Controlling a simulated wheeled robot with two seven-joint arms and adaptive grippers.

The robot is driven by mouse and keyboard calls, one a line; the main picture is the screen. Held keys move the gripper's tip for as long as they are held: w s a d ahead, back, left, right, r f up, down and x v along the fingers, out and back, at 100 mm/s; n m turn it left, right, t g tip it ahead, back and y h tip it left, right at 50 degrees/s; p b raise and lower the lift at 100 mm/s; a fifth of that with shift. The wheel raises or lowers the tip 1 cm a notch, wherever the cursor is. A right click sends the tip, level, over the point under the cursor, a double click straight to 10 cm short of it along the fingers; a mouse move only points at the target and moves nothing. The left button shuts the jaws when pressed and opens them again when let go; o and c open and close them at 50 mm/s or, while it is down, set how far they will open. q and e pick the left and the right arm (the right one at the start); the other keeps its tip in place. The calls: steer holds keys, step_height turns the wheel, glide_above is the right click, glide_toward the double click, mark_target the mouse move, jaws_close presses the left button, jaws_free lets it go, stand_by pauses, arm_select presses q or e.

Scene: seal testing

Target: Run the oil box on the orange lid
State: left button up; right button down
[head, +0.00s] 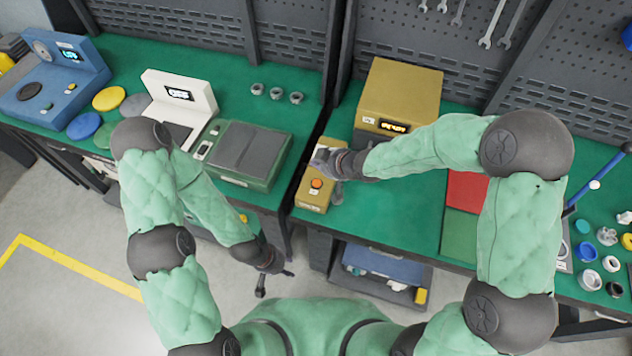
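A large gold box (402,92) with a lit display stands at the back of the right-hand bench; I take it as the oil box, though no readable label confirms this. A small gold control box (313,197) with an orange button lies in front of it. My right gripper (327,164) is over the control box's far end, at or just above it; its fingers are too small to read. My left gripper (275,280) hangs in front of the benches, fingers apart and empty.
Grey (135,105) and blue (84,126) discs lie near the orange one, between a blue machine (55,85) and a white machine (178,100). A green box (247,152) stands right of them. Small rings and fittings crowd the far right.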

mark_target(318, 185)
step_height(318, 185, down, 8)
steer(key=b, duration=0.7)
steer(key=shift+r, duration=0.1)
steer(key=shift+f+b, duration=0.4)
steer(key=shift+f, duration=0.1)
stand_by(0.7)
steer(key=shift+f+b, duration=0.3)
steer(key=shift+f, duration=0.05)
steer(key=shift+f, duration=0.3)
stand_by(0.7)
steer(key=shift+r, duration=0.1)
steer(key=shift+r+p, duration=0.55)
steer(key=shift+r, duration=0.15)
